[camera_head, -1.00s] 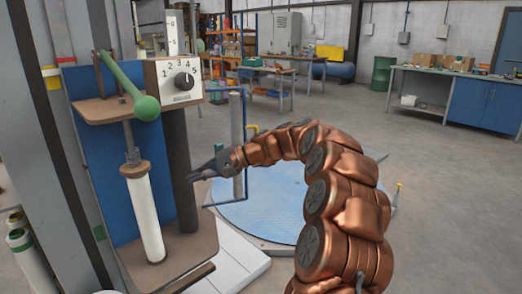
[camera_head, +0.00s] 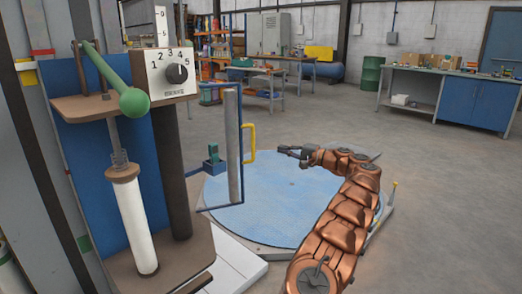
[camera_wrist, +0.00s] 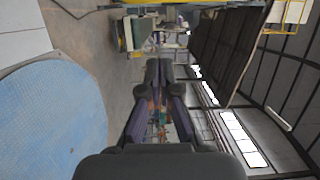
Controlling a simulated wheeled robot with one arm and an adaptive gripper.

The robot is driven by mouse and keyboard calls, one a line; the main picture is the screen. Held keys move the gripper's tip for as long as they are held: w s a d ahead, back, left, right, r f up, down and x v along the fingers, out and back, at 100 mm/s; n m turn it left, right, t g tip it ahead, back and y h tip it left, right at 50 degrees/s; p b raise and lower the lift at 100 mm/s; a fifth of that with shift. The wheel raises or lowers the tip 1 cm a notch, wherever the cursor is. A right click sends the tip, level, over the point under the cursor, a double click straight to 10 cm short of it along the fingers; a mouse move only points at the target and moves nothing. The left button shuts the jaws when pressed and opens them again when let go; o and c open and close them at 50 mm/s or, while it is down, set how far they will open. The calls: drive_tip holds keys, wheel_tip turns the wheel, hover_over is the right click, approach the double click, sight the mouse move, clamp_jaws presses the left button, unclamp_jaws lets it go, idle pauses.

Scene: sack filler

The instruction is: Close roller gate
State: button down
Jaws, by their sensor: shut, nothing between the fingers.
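The roller gate (camera_head: 233,150) is a blue frame with a grey upright roller and a yellow handle (camera_head: 249,142) on its right side. It stands beside the machine post, over the left edge of the round blue plate (camera_head: 270,210). I cannot tell how far it is swung. My gripper (camera_head: 282,149) is shut and empty, to the right of the yellow handle and apart from it in the head view. In the wrist view its dark fingers (camera_wrist: 158,75) point into the hall. The gate cannot be made out there.
The filler machine with a dial box (camera_head: 172,73), a green-knobbed lever (camera_head: 134,101) and a white cylinder (camera_head: 137,220) stands at the left. A workbench (camera_head: 470,98) stands at the back right. The floor to the right of the blue plate is largely clear.

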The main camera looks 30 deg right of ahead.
drive_tip(key=w+a+b, duration=0.2)
drive_tip(key=w+a, duration=0.3)
drive_tip(key=a, duration=0.2)
drive_tip(key=shift+w, duration=0.4)
idle(1.0)
drive_tip(key=shift+s+a+b, duration=0.15)
drive_tip(key=shift+b, duration=0.2)
